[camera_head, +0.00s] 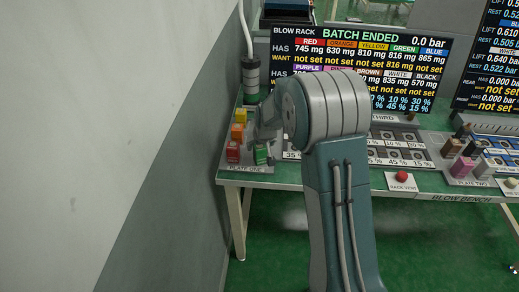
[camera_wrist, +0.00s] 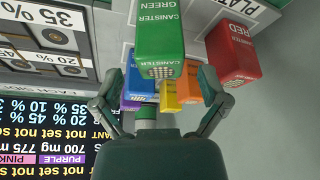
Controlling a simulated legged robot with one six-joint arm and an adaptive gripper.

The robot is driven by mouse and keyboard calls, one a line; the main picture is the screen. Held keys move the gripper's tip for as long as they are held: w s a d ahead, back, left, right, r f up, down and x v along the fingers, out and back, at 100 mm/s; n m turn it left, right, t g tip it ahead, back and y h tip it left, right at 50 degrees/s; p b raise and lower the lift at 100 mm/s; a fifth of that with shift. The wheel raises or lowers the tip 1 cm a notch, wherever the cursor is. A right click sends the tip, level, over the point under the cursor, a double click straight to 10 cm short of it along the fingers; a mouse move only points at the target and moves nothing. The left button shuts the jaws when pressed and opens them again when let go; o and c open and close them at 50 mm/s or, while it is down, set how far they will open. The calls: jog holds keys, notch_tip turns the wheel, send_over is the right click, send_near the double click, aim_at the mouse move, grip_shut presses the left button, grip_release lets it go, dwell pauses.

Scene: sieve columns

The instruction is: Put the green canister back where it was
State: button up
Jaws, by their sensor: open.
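The green canister (camera_head: 261,155) stands upright at the front right of plate one (camera_head: 232,168), at the left end of the bench. In the wrist view the green canister (camera_wrist: 158,35) shows at the top, centred between my fingers, with clear space on both sides. My gripper (camera_head: 266,128) is above and just behind it, partly hidden by my arm. In the wrist view my gripper (camera_wrist: 160,80) has its fingers spread wide with nothing held. I cannot tell how far the fingertips are above the canister.
The red canister (camera_head: 233,152), orange canister (camera_head: 237,132) and yellow canister (camera_head: 241,116) stand in a column to the left. The display screen (camera_head: 420,65) reads "BATCH ENDED". A wall (camera_head: 130,140) is close on the left.

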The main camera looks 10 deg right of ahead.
jog(key=s+a+f+v, duration=0.1)
jog(key=s+v, duration=0.1)
jog(key=v, duration=1.5)
jog(key=s+r, duration=0.4)
jog(key=s, duration=0.9)
jog(key=s+r+t, duration=0.1)
jog(key=s+r, duration=0.3)
jog(key=s, duration=1)
jog(key=shift+s+d+m, duration=0.15)
jog(key=shift+s+m, duration=0.05)
jog(key=shift+m, duration=0.2)
